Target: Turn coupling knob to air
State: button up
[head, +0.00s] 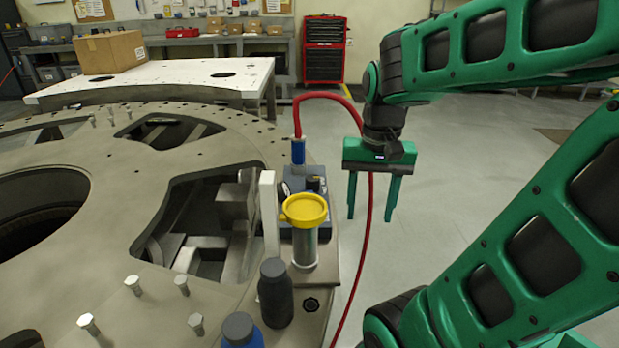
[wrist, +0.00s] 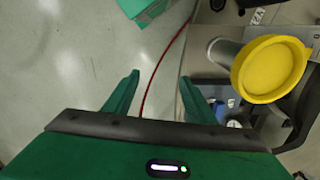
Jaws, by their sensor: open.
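A small dark knob (head: 316,184), likely the coupling knob, sits on a blue-grey unit (head: 289,190) at the right edge of the round metal plate. Its marking is too small to read. A red hose (head: 352,112) with a blue fitting (head: 298,151) rises from this unit. My gripper (head: 371,214) is open and empty, pointing down, to the right of the unit and apart from it. In the wrist view my gripper (wrist: 156,82) has nothing between its fingers, with floor and the red hose (wrist: 163,62) below. I cannot make out the knob there.
A yellow-capped cylinder (head: 305,208) stands in front of the unit, also at right in the wrist view (wrist: 270,68). A dark bottle (head: 275,290) and a blue bottle (head: 240,330) stand nearer on the plate (head: 120,230). The hose hangs beside my gripper.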

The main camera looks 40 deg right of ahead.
jog(key=w+d+r+m, duration=0.1)
jog(key=w+r+m, duration=0.2)
jog(key=w, duration=0.6)
jog(key=m, duration=0.4)
send_near(313, 178)
notch_tip(313, 178, down, 10)
jog(key=shift+r, duration=0.2)
jog(key=c, duration=1)
jog(key=shift+d, duration=0.15)
jog(key=shift+c, duration=0.2)
